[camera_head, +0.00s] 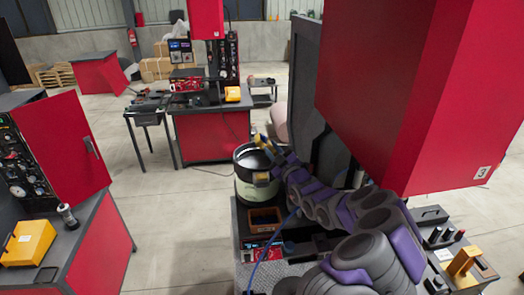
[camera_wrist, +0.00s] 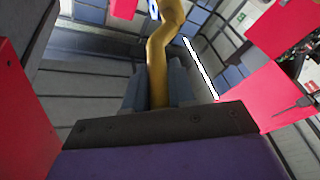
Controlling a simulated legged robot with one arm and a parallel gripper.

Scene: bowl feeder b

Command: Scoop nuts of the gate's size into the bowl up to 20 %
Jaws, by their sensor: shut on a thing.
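My gripper (camera_wrist: 158,92) is shut on a gold-coloured bent handle (camera_wrist: 157,62) in the wrist view; the handle's far end leaves the top of the picture. In the head view my gripper (camera_head: 276,152) is over a round bowl (camera_head: 246,190) with a pale green wall and dark rim. Yellow parts show at the gripper, over the bowl. The bowl's inside is mostly hidden, so I cannot see its fill. No nuts and no gate can be made out.
A brown open box (camera_head: 265,215) stands in front of the bowl on the bench. A big red cabinet (camera_head: 380,95) hangs over the right side, close to my arm. A gold block (camera_head: 463,262) stands at the lower right.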

